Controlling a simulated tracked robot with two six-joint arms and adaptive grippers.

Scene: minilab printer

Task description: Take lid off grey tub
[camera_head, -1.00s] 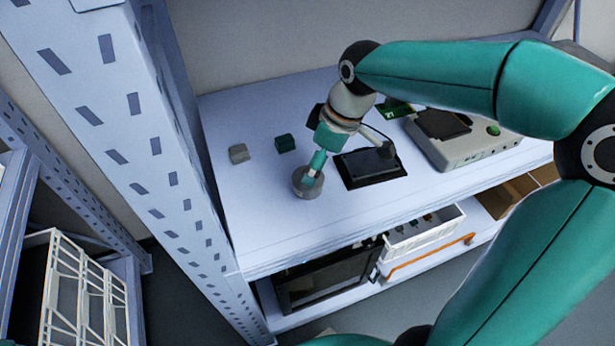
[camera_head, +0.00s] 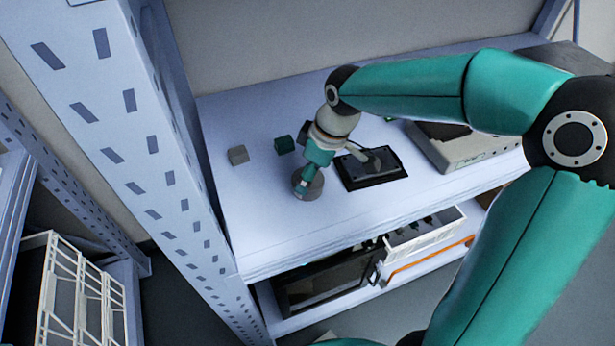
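The grey tub (camera_head: 317,189) is a small round container on the white shelf top, left of the black tray. I cannot make out a separate lid on it. My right gripper (camera_head: 303,191) reaches down from the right arm and its tip is over the tub's top, partly hiding it. The fingers are too small and overlapped to tell whether they are open or shut on the lid. My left gripper is not in view.
A grey block (camera_head: 238,155) and a dark green block (camera_head: 284,144) lie left of the tub. The black tray (camera_head: 365,181) is close on its right, with a printer-like box (camera_head: 480,150) beyond. A metal upright (camera_head: 150,150) bounds the left; the shelf front is clear.

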